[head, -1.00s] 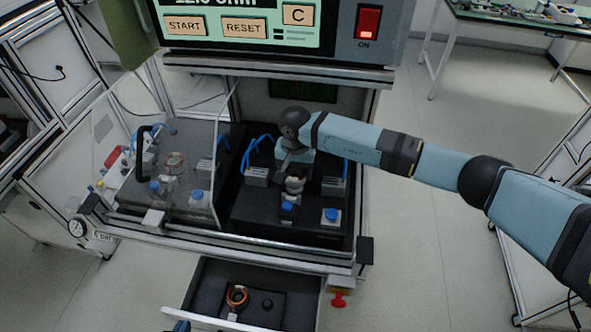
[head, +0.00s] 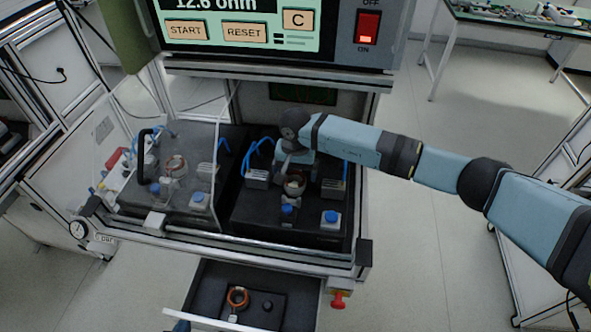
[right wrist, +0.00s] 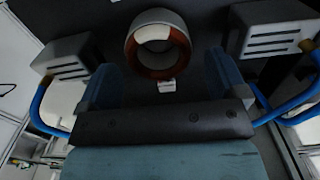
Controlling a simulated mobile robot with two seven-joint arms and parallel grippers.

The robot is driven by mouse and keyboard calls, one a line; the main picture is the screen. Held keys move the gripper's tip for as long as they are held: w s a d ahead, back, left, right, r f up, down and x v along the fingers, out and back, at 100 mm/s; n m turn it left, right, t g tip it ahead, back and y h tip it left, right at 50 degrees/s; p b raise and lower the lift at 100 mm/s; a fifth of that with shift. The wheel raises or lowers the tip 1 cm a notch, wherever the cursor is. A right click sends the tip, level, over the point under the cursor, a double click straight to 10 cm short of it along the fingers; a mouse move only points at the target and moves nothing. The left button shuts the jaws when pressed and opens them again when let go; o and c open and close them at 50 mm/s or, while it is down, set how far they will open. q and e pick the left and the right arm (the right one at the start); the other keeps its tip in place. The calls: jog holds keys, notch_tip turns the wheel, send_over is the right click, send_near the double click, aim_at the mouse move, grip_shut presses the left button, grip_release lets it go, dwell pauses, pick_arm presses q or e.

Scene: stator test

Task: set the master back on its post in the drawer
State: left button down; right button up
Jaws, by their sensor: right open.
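A ring-shaped stator (head: 294,184) sits on the right-hand nest of the test station. In the right wrist view this ring (right wrist: 158,44) has a grey outside, a red-brown winding and a small white label below it. My right gripper (right wrist: 165,80) is open, with a finger either side of the view and the ring beyond them, not gripped. In the open drawer (head: 212,285) lie an orange ring (head: 238,298) at left and a bare dark post (head: 267,305) beside it. I cannot tell by markings which ring is the master. A sliver of my left gripper (head: 181,326) shows at the drawer front.
The display unit (head: 240,30) overhangs the nests. A clear guard (head: 216,150) covers the left nest, which holds another ring (head: 175,165). Blue hoses and grey blocks flank the right nest. A red knob (head: 338,300) stands right of the drawer.

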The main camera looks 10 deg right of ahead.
aim_at(296, 181)
notch_tip(296, 181, up, 12)
jog(key=b, duration=0.2)
jog(key=shift+b, duration=0.4)
jog(key=shift+f, duration=0.15)
